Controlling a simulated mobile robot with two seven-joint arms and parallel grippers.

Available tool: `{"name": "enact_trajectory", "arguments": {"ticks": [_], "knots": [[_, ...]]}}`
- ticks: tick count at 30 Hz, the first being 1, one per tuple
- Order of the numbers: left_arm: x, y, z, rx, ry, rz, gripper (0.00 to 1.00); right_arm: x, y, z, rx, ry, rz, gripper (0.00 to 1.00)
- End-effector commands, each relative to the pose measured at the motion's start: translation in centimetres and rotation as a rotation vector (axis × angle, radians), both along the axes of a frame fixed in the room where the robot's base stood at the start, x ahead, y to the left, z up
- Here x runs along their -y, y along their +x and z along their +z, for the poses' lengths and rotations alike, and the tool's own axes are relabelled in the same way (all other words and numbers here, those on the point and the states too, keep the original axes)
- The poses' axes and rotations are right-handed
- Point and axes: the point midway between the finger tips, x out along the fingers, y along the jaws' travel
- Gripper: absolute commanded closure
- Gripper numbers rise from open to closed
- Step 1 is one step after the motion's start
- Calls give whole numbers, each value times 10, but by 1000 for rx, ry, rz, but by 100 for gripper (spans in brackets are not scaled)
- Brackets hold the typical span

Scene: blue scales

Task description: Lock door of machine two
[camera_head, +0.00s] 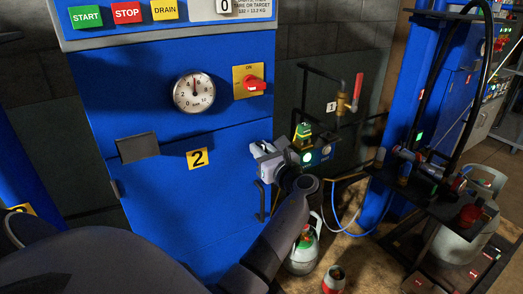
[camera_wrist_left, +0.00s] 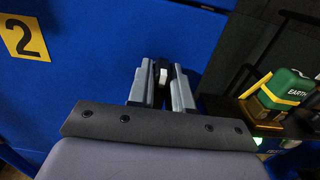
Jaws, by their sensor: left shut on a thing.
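The blue door (camera_head: 205,225) of machine two carries a yellow plate with a 2 (camera_head: 198,158) and looks closed flush with the front. My left gripper (camera_head: 264,152) is at the door's right edge, level with the plate. In the left wrist view, the left gripper (camera_wrist_left: 160,85) is shut on a small black piece with a white end (camera_wrist_left: 162,70), which looks like the door latch. The fingers hide most of it, so its angle is hard to tell. A black handle (camera_head: 262,200) shows just below the gripper. My right gripper is not in view.
Above the door are a round gauge (camera_head: 194,92), a red rotary switch (camera_head: 255,84) and START, STOP and DRAIN buttons. Right of the gripper stand a green-yellow device (camera_head: 303,135) and a pipe with a red-handled valve (camera_head: 357,92). Gas cylinders (camera_head: 304,250) stand below.

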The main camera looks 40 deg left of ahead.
Motion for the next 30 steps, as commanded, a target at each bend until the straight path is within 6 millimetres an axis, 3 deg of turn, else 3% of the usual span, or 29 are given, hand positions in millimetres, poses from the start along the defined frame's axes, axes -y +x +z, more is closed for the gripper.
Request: {"name": "enact_trajectory", "arguments": {"ticks": [11, 30], "knots": [[0, -2, -1, 157, -47, 0, 100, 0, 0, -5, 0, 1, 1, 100], [-2, -5, -5, 732, -212, 1, 100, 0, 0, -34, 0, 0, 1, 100]]}}
